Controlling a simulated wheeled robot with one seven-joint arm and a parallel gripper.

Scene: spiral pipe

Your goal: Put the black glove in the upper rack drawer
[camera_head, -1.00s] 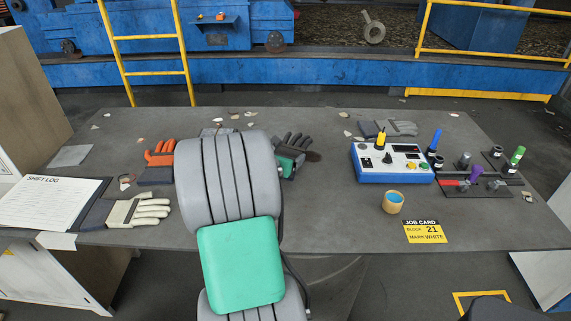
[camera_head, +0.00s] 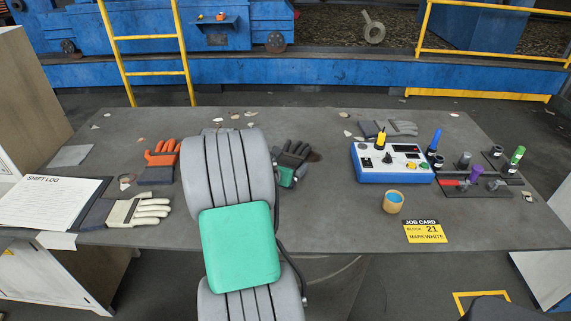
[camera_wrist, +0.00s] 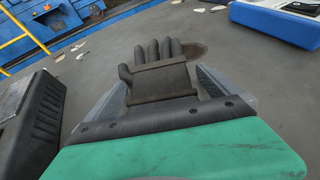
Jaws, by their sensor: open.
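The black glove (camera_head: 297,152) lies on the grey table near the middle, its fingers pointing to the far side. In the wrist view the black glove (camera_wrist: 162,78) is palm-side or back-side up, I cannot tell which, with its cuff toward me. My gripper (camera_wrist: 162,88) is open, with one finger on each side of the cuff; I cannot tell whether they touch it. In the head view my gripper (camera_head: 287,175) is mostly hidden behind my arm. No rack drawer can be made out in either view.
An orange glove (camera_head: 160,160) and a cream glove (camera_head: 135,211) lie left; a grey glove (camera_head: 395,129) lies at the back. A blue control box (camera_head: 392,163), a cup (camera_head: 393,202) and tool holders (camera_head: 480,187) stand right. A cabinet (camera_head: 30,95) stands far left.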

